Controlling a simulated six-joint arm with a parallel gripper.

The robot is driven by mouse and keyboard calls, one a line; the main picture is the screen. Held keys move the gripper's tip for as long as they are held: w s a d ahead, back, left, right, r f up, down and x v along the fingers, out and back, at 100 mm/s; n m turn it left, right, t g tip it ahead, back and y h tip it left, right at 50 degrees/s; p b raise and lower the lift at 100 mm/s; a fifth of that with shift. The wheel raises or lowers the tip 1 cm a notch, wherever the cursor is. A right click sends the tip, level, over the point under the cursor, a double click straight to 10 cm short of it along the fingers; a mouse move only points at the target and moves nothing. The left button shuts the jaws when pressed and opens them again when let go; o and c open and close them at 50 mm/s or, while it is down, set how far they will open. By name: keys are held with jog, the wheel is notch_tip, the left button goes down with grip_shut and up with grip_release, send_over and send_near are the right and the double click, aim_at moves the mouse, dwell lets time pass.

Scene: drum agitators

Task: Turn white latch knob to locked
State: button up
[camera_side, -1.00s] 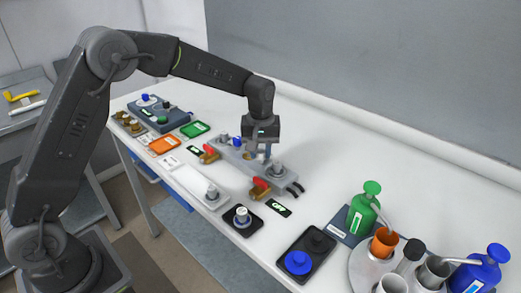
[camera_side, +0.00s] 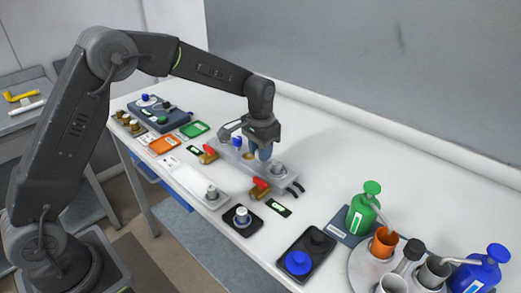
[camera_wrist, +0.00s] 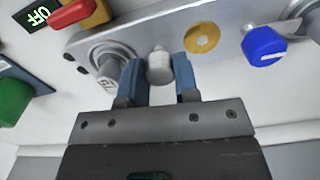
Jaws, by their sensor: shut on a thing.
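The white latch knob (camera_wrist: 158,66) is a small pale cylinder on a grey metal panel (camera_wrist: 135,35). In the wrist view it sits between the two blue fingers of my gripper (camera_wrist: 162,78), which is shut on it. In the side view my gripper (camera_side: 261,152) points down at the grey panel (camera_side: 228,153), and its fingers hide the knob there. Any lock marking around the knob is not visible.
On the panel are a brass disc (camera_wrist: 202,38), a blue knob (camera_wrist: 263,46) and a metal knob (camera_wrist: 108,68). A red lever (camera_wrist: 72,12) and a dark OFF display (camera_wrist: 38,17) are close by. Bottles (camera_side: 364,208) stand at the right; bare table lies behind the panel.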

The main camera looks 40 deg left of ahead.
jog(key=m, duration=0.3)
jog(key=shift+m, duration=2.2)
jog(key=o, duration=0.9)
notch_tip(320, 180, up, 14)
jog(key=shift+f, duration=0.1)
